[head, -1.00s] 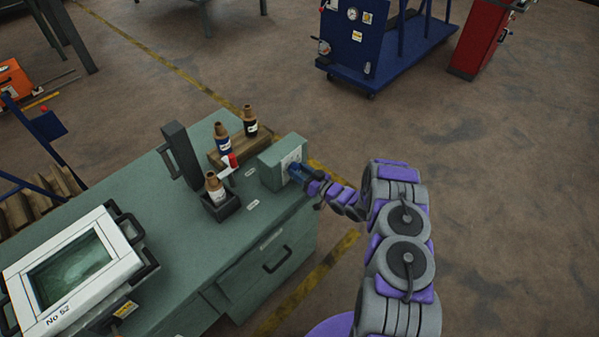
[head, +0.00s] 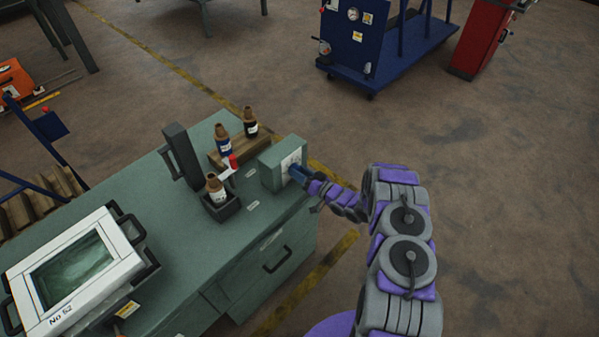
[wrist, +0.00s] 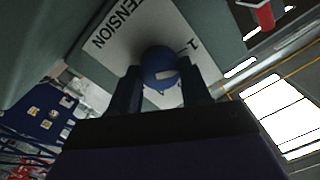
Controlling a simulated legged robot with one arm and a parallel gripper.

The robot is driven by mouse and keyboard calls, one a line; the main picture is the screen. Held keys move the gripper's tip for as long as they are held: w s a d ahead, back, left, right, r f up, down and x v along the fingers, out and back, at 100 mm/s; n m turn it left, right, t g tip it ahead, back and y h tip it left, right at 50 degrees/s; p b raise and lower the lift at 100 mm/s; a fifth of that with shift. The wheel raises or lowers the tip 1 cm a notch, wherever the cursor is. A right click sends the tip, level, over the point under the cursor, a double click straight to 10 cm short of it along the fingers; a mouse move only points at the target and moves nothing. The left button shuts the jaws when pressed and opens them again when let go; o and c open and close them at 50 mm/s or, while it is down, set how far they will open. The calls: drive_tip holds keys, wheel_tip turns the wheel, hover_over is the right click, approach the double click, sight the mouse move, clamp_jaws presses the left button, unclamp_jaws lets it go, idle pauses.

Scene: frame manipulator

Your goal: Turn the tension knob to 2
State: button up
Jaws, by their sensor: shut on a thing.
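The tension knob (wrist: 160,68) is blue with a pale mark on its face. It sits on a white plate (wrist: 125,32) that reads "TENSION", with a "1" visible at the right. In the wrist view, the fingers of my gripper (wrist: 163,88) stand on both sides of the knob and are shut on it. In the head view, my gripper (head: 298,174) meets the front of the green box (head: 270,172) at the bench's right end. The knob is mostly hidden there by my gripper. The other numbers cannot be read, and the knob's setting is unclear.
The green bench (head: 180,265) holds a dark holder with a bottle (head: 215,188), a wooden block with two bottles (head: 235,152), a dark upright post (head: 182,155) and a framed screen (head: 70,270). A blue cart (head: 385,60) stands behind.

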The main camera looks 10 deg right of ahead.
drive_tip(key=shift+d+f+m, duration=0.1)
drive_tip(key=shift+d+m, duration=0.05)
drive_tip(key=shift+m, duration=2.05)
drive_tip(key=o, duration=1)
drive_tip(key=shift+d, duration=0.15)
drive_tip(key=shift+o, duration=0.2)
drive_tip(key=p+v, duration=0.2)
drive_tip(key=v, duration=1.5)
drive_tip(key=shift+p, duration=0.4)
drive_tip(key=shift+s+d+f, duration=0.1)
drive_tip(key=shift+s+d, duration=0.05)
